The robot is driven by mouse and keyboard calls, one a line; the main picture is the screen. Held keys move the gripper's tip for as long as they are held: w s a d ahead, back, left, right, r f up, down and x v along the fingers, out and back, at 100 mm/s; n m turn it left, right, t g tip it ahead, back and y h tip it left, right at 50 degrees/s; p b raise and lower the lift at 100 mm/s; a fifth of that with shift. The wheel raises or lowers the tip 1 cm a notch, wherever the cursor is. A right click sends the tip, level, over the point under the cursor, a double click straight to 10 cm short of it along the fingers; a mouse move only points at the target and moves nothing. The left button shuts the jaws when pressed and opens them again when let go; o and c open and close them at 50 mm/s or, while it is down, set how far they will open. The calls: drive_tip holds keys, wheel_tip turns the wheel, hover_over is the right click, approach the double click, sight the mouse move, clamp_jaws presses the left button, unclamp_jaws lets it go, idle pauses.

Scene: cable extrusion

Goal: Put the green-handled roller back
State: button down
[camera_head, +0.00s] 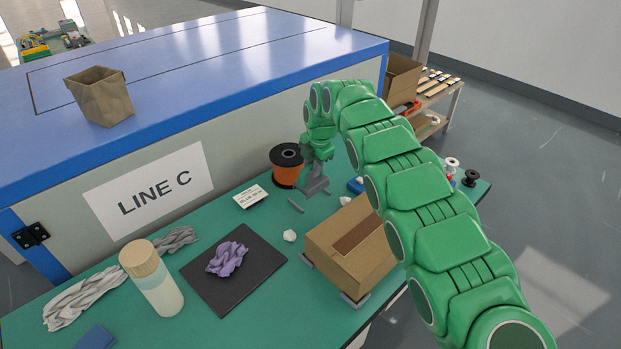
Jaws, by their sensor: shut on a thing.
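My gripper (312,188) hangs over the green bench top, just right of an orange spool with a black rim (288,167). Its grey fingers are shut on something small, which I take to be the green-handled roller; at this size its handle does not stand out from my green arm. I see no other green-handled roller on the bench. My arm hides part of the bench to the right.
A cardboard box (345,250) stands below my gripper in the picture. A black mat (225,285) holds a purple cloth (227,259). A blue-topped cabinet (200,65) borders the bench.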

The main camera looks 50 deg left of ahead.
sight(310, 178)
drive_tip(key=shift+w+a+f, duration=0.35)
drive_tip(key=shift+a+f, duration=0.15)
drive_tip(key=shift+f, duration=0.2)
drive_tip(key=shift+w+a+f, duration=0.3)
drive_tip(key=shift+a+f, duration=0.15)
drive_tip(key=shift+f, duration=0.2)
drive_tip(key=shift+w+a+f, duration=0.25)
drive_tip(key=shift+a+f, duration=0.15)
drive_tip(key=shift+w+a+f, duration=0.1)
drive_tip(key=shift+a+f, duration=0.05)
drive_tip(key=shift+f, duration=0.2)
drive_tip(key=shift+w+a+f, duration=0.4)
drive_tip(key=shift+a+f, duration=0.15)
drive_tip(key=shift+f, duration=0.15)
drive_tip(key=shift+w+a+f, duration=0.1)
drive_tip(key=shift+a+f, duration=0.05)
drive_tip(key=shift+f, duration=0.1)
drive_tip(key=shift+f, duration=1.5)
drive_tip(key=shift+f, duration=0.7)
